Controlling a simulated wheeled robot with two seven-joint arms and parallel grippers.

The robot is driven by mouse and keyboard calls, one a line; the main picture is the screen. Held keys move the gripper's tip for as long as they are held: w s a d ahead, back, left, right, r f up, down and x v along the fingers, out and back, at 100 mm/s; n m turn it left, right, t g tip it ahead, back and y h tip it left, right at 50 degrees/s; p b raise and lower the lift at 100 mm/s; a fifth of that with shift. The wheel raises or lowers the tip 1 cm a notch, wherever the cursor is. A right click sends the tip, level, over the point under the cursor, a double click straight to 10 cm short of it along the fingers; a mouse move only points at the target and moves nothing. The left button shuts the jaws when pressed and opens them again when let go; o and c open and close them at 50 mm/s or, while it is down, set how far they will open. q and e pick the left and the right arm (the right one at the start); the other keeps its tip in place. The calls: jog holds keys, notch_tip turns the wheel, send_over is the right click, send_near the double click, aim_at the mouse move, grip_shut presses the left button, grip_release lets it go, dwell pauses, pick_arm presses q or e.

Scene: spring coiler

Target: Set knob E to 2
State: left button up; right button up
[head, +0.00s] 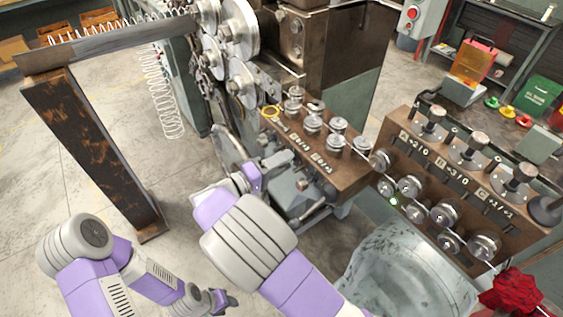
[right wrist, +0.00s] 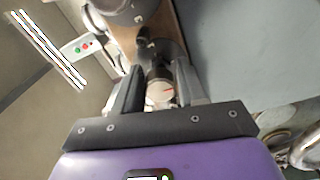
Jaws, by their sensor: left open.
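My right gripper (head: 278,163) is at the front of the left roller block (head: 350,178), below its small label plates, which are too small to read. My left gripper (head: 224,300) is open and empty, low over the floor, away from the machine.
A rusty post (head: 90,150) stands left. Big feed wheels (head: 238,30) rise behind.

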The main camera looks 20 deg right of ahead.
jog(key=p+v, duration=0.1)
jog(key=v, duration=0.6)
jog(key=shift+a, duration=0.3)
jog(key=shift+s, duration=0.1)
dwell(0.3)
